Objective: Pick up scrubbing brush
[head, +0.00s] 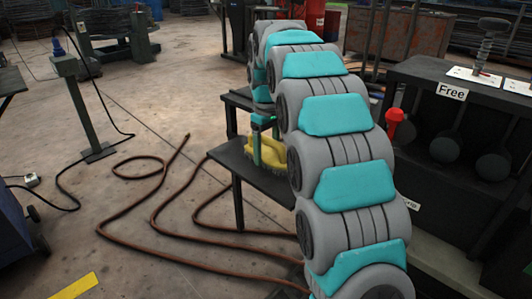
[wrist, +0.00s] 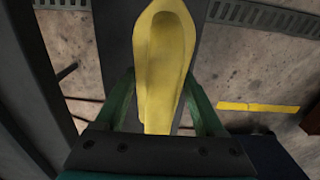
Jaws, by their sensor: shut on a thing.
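The scrubbing brush is yellow, with a long rounded body. In the head view the brush (head: 272,153) is at the low dark shelf (head: 245,172), partly hidden by my gripper (head: 258,143) and arm. In the wrist view the brush (wrist: 160,60) runs from the top edge down between the green fingers of my gripper (wrist: 160,105). The fingers are on either side of it and the gripper is shut on it. I cannot tell whether the brush touches the shelf.
A dark cabinet marked "Free" (head: 451,91) stands to the right, with a red-handled item (head: 394,118) at its side. A brown hose (head: 150,222) lies on the floor to the left.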

